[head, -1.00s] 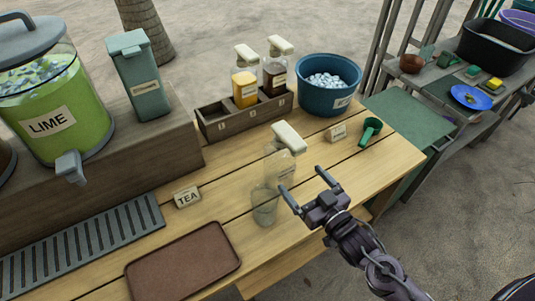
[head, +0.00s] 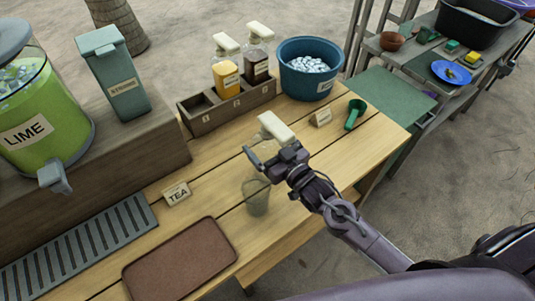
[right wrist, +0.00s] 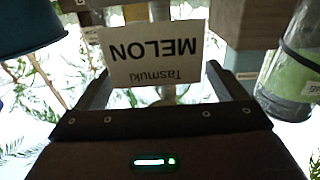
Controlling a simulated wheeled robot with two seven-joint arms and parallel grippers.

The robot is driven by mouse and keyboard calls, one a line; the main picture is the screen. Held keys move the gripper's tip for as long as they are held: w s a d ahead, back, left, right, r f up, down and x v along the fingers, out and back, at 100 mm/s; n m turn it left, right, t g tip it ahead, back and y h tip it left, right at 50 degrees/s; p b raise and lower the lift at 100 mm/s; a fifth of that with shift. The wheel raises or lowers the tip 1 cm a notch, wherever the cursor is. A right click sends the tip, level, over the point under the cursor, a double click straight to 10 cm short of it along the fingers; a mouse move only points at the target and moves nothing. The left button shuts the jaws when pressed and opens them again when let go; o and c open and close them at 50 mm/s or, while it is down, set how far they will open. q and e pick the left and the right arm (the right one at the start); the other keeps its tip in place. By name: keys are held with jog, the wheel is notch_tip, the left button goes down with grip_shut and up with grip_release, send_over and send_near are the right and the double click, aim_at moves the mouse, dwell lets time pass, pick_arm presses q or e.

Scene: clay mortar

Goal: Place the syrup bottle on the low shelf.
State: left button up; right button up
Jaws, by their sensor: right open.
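A clear bottle with a white pump head (head: 276,127) stands upright on the wooden table, its body largely hidden behind my right gripper (head: 267,156). The right gripper is open, with its fingers at the bottle. In the right wrist view, an upside-down label reading MELON (right wrist: 155,50) shows between and beyond the two spread fingers; I cannot tell whether they touch the bottle. Two other pump bottles, one yellow (head: 226,76) and one dark (head: 256,65), stand in a wooden rack (head: 203,117) with numbered compartments. I cannot tell which surface is the low shelf. My left gripper is out of view.
A clear glass (head: 256,196) stands just in front of the bottle. A brown tray (head: 180,258), a TEA card (head: 177,193), a green scoop (head: 355,114) and a blue ice tub (head: 310,68) are around. A green surface (head: 395,92) lies beyond the table's right end.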

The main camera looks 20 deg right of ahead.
jog(key=c, duration=1.5)
jog(key=shift+r, duration=0.1)
